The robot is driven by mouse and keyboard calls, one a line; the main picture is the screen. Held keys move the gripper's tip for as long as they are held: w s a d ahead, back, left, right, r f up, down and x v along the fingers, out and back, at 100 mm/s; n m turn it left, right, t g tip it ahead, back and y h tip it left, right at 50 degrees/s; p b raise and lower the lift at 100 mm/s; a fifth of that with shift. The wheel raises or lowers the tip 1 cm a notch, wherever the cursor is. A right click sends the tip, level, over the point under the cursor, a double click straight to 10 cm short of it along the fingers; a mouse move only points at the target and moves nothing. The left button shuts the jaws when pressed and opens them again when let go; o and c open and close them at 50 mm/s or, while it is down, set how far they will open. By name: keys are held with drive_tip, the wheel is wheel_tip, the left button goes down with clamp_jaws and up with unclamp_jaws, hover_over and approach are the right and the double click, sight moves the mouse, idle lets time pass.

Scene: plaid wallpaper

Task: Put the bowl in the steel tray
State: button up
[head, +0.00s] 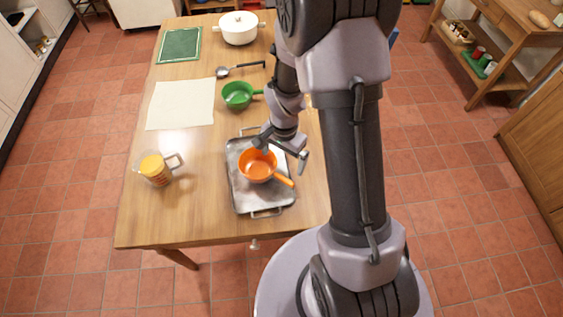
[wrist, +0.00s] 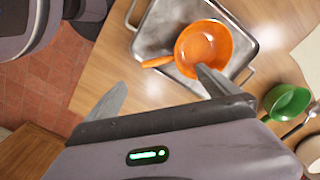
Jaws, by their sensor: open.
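An orange bowl with a handle (head: 257,167) sits upright in the steel tray (head: 240,200) on the wooden table. Its handle points to the lower right in the head view, toward the tray's edge. The wrist view also shows the orange bowl (wrist: 205,47) in the tray (wrist: 152,38). My gripper (head: 283,148) is open over the tray's right side, beside the bowl. In the wrist view, my gripper's fingers (wrist: 160,92) are wide apart with nothing between them. One fingertip overlaps the bowl's near rim there; I cannot tell whether it touches.
A green bowl with a handle (head: 237,94) stands behind the tray, near a ladle (head: 240,69) and a white pot (head: 238,29). A white cloth (head: 181,104), a green board (head: 179,45) and a measuring cup (head: 155,170) are on the left.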

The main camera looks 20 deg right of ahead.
drive_tip(key=s+a+r+n+t, duration=0.1)
drive_tip(key=a+r, duration=0.1)
drive_tip(key=r, duration=0.7)
drive_tip(key=s+a+r+n+t, duration=0.1)
drive_tip(key=a+r+n+t, duration=0.1)
drive_tip(key=r, duration=0.6)
drive_tip(key=s+a+r+n+t+y, duration=0.2)
drive_tip(key=s+a+r+n, duration=0.2)
drive_tip(key=s+r, duration=0.8)
drive_tip(key=shift+s+a+t, duration=0.3)
drive_tip(key=shift+s+a, duration=0.05)
drive_tip(key=shift+a, duration=0.65)
drive_tip(key=shift+f, duration=0.1)
